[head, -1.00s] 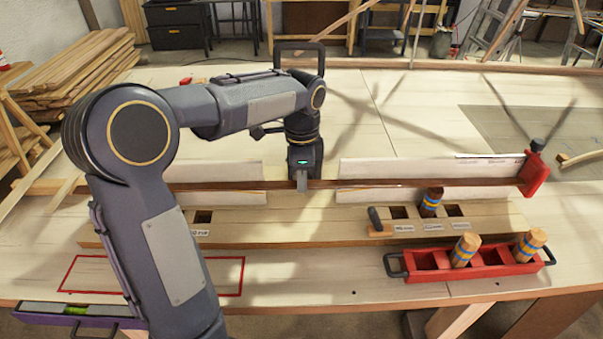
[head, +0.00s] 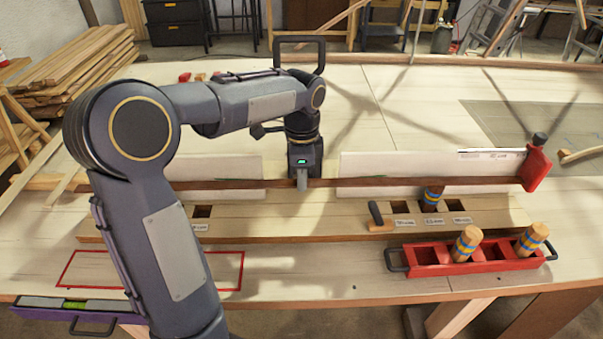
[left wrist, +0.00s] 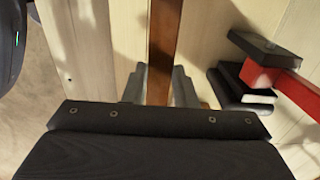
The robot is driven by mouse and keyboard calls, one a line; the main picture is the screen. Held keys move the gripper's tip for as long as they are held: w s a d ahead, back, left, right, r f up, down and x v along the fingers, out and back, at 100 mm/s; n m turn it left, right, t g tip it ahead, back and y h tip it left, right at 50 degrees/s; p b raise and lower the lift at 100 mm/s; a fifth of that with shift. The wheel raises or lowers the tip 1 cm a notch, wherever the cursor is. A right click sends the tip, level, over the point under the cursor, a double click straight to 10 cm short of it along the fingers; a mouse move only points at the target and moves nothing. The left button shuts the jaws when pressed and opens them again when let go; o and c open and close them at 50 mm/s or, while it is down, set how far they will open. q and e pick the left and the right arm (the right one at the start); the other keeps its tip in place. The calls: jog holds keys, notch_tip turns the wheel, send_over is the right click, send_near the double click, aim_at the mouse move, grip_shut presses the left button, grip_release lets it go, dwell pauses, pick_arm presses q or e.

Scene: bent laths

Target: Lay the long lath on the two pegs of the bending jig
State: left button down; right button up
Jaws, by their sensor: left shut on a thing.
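The long lath (head: 400,183) is a thin dark brown strip running left to right in front of two white boards. My left gripper (head: 302,184) is shut on it near its visible middle. In the left wrist view, the lath (left wrist: 163,50) passes between the two fingers (left wrist: 160,88). The bending jig (head: 300,228) is a long pale wooden board with square holes. One peg (head: 432,198) with blue and yellow bands stands in a right-hand hole, just below the lath in the picture; I cannot tell whether they touch. My right gripper is out of view.
A red tray (head: 437,268) at the front right holds two banded pegs (head: 466,243) (head: 531,240). A red block with a black knob (head: 536,167) stands at the lath's right end. A red outline (head: 242,270) marks bare table at the front left. A purple drawer (head: 60,313) is open.

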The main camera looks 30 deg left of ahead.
pick_arm(q)
jog(key=shift+f, duration=0.35)
jog(key=c, duration=0.9)
grip_release()
jog(key=shift+r, duration=0.1)
jog(key=shift+r+p, duration=2.6)
jog(key=shift+r, duration=0.35)
notch_tip(320, 180, up, 7)
jog(key=p, duration=0.6)
